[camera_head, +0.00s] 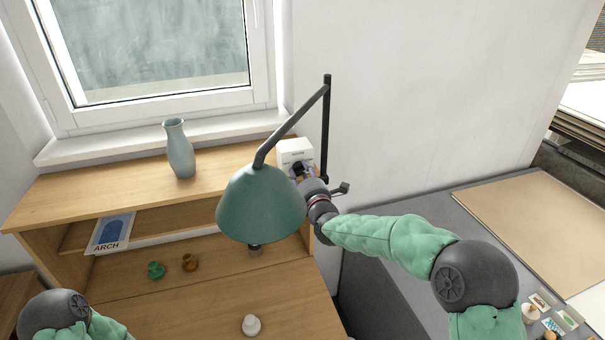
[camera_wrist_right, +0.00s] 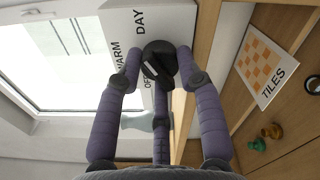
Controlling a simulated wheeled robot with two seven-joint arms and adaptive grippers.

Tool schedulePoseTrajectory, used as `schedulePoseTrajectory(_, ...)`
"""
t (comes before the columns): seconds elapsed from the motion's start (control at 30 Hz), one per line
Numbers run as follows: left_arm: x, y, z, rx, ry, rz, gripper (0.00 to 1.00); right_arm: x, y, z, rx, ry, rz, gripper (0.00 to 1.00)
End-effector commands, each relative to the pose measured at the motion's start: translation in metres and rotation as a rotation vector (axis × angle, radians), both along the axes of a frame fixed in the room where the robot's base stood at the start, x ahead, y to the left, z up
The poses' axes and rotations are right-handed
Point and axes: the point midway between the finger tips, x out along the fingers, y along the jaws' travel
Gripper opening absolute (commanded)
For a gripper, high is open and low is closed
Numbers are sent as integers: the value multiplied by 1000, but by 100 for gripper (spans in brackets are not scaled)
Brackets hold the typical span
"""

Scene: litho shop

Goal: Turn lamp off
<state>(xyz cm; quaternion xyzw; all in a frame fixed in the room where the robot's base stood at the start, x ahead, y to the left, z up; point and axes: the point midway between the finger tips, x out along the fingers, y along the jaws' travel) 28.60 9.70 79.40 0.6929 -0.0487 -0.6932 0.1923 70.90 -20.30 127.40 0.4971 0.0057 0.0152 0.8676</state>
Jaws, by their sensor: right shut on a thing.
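The desk lamp has a green shade (camera_head: 262,205) on a dark jointed arm, in the middle of the head view. Whether its bulb is lit cannot be told. Behind the shade is a white switch box (camera_head: 296,149). In the right wrist view the box (camera_wrist_right: 122,22) carries the words WARM, DAY and a partly hidden OF. A black round knob (camera_wrist_right: 158,62) sits on its face. My right gripper (camera_wrist_right: 160,72) is shut on the knob, its purple fingers around it. In the head view the gripper (camera_head: 300,172) is partly hidden behind the shade. My left gripper is out of view.
A blue-grey vase (camera_head: 180,150) stands on the wooden desk's upper shelf (camera_head: 110,195). An ARCH card (camera_head: 112,233) leans below. Green (camera_head: 155,270), brown (camera_head: 190,262) and white (camera_head: 251,325) small pieces stand on the desktop. A grey table (camera_head: 400,200) lies to the right.

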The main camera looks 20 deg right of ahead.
Motion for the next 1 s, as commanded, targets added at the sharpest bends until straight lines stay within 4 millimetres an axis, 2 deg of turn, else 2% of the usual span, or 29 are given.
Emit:
schedulePoseTrajectory(0.03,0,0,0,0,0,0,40,0,4,-2,-7,3,9,4)
schedulePoseTrajectory(0.4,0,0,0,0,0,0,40,-1,5,-5,-10,8,10,4)
schedulePoseTrajectory(0.43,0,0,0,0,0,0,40,-1,5,-5,-10,8,11,39)
schedulePoseTrajectory(0.5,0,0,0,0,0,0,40,-1,5,-5,-10,9,11,59)
schedulePoseTrajectory(0.87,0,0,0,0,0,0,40,-1,2,-3,-7,6,4,60)
schedulePoseTrajectory(1.0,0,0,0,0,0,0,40,-9,1,-3,-7,5,4,60)
